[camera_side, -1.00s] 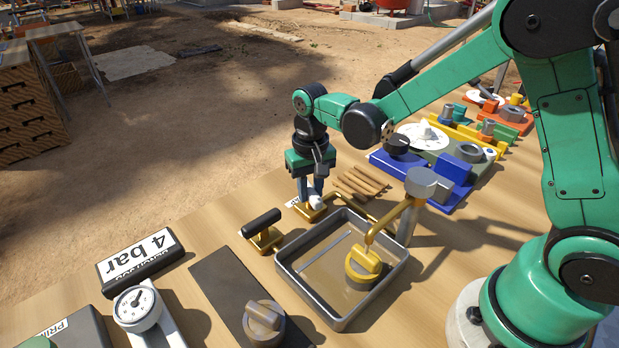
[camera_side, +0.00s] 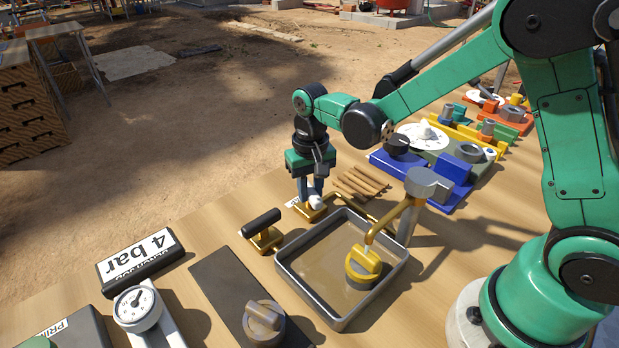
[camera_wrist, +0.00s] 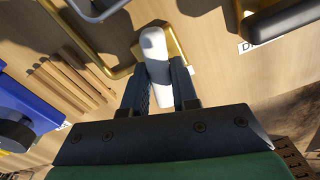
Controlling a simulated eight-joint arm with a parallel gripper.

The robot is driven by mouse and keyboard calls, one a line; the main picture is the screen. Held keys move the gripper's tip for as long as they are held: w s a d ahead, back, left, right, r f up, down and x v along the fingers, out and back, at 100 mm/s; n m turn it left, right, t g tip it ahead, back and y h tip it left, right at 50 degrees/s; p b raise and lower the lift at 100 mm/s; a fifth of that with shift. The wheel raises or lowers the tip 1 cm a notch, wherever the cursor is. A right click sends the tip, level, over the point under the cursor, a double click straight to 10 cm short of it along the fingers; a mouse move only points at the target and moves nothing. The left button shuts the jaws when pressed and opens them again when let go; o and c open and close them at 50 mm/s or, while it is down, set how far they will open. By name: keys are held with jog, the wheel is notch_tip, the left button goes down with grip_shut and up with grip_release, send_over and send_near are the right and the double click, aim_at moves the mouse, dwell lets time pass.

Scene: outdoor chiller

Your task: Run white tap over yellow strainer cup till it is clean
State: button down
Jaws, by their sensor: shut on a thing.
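My gripper (camera_side: 311,190) is shut on the white tap handle (camera_side: 316,202), left of the basin's far corner. The wrist view shows the white handle (camera_wrist: 154,48) between the two dark fingers (camera_wrist: 160,85), over its brass base. A brass pipe runs from there to the brass spout (camera_side: 388,218) above the basin. The yellow strainer cup (camera_side: 363,262) sits in the grey metal basin (camera_side: 338,322), below the spout. A thin pale stream shows between spout and cup. The basin floor looks plain brown. I cannot tell how clean the cup is.
A black-handled tap (camera_side: 262,228) on a brass base stands left of the basin. Wooden sticks (camera_side: 360,183) lie right of my gripper. A dark panel with a knob (camera_side: 263,320), a gauge (camera_side: 138,308) and a "4 bar" sign (camera_side: 140,262) stand in front.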

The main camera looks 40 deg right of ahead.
aim_at(310, 189)
dwell(0.7)
jog(key=m, duration=1.4)
jog(key=shift+m, duration=0.4)
jog(key=shift+c, duration=0.5)
grip_release()
jog(key=shift+r, duration=3.5)
jog(key=shift+r, duration=0.1)
